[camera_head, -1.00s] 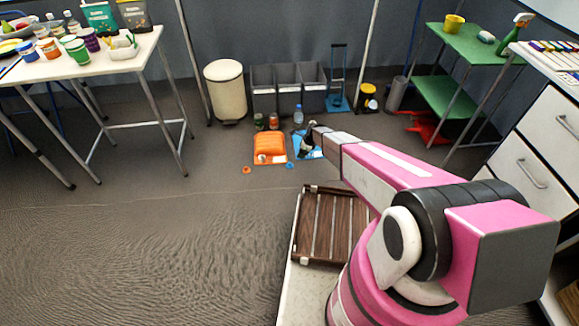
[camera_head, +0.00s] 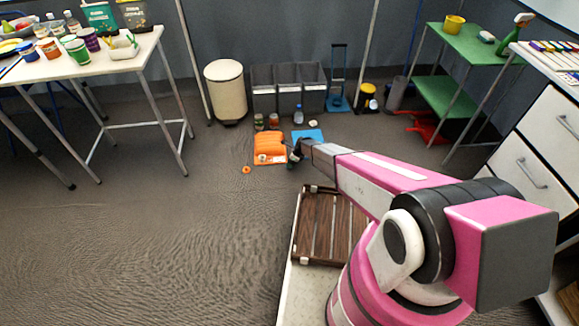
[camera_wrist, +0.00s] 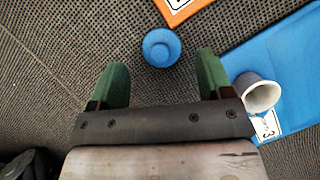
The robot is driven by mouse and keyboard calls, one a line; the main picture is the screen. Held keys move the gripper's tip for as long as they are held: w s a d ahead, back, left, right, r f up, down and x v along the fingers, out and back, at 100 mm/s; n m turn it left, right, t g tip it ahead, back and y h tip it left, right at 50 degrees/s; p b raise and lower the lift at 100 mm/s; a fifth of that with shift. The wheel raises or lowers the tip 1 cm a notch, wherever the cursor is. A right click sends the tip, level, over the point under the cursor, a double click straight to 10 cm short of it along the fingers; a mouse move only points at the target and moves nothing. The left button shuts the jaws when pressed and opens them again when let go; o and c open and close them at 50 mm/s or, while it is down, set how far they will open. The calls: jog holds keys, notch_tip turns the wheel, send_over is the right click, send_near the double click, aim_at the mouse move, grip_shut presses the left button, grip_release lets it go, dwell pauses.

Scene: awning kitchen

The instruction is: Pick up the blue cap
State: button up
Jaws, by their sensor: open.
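The blue cap (camera_wrist: 161,47) lies on the grey carpet in the wrist view. It sits ahead of my gripper (camera_wrist: 155,75), roughly centred between the two green fingers and just beyond their tips. The fingers are spread open with nothing between them. In the head view my gripper (camera_head: 293,156) hangs low over the floor in front of the mats, and the blue cap is hidden behind it there.
Open carpet lies at left.

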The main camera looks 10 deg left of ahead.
jog(key=x, duration=0.3)
grip_shut()
dwell(0.3)
